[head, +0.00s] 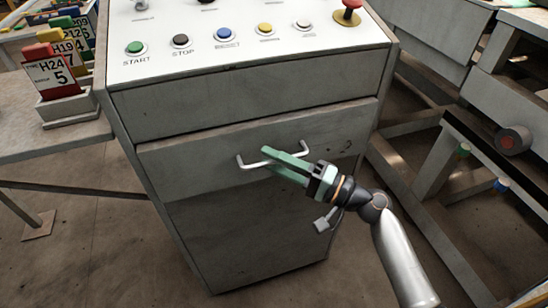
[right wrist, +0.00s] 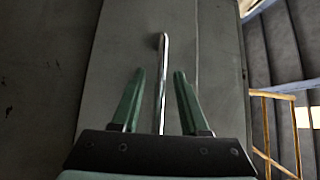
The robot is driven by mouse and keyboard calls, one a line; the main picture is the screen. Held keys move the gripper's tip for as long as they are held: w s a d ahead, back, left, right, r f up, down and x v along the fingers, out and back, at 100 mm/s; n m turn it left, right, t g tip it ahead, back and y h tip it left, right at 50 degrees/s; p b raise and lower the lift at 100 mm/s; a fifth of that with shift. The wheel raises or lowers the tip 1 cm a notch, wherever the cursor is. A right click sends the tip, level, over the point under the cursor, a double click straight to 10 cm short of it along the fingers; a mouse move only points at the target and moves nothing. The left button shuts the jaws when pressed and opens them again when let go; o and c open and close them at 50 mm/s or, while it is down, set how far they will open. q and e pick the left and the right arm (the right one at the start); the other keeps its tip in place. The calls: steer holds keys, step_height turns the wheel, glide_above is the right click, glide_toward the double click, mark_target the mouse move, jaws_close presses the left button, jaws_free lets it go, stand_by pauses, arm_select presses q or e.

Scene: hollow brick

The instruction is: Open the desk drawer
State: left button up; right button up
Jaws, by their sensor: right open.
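The desk drawer (head: 200,155) is a grey metal front in the console, below a plain upper panel. It looks closed, nearly flush with the cabinet. Its silver bar handle (head: 252,165) runs across the middle of the front; in the right wrist view the handle (right wrist: 162,60) runs up and down the picture. My right gripper (head: 282,158) is at the handle, with its green fingers open. In the right wrist view the fingers (right wrist: 160,75) lie on either side of the bar, with a gap visible on both sides. My left gripper is not in view.
The console top (head: 180,55) carries several coloured buttons and a red knob (head: 348,12). A table (head: 50,140) with numbered cards (head: 55,75) adjoins on the left. Grey metal framework (head: 490,150) stands on the right. The floor (head: 110,260) in front is bare.

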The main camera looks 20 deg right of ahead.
steer(key=shift+a, duration=0.1)
steer(key=shift+c, duration=0.3)
jaws_close()
stand_by(1.1)
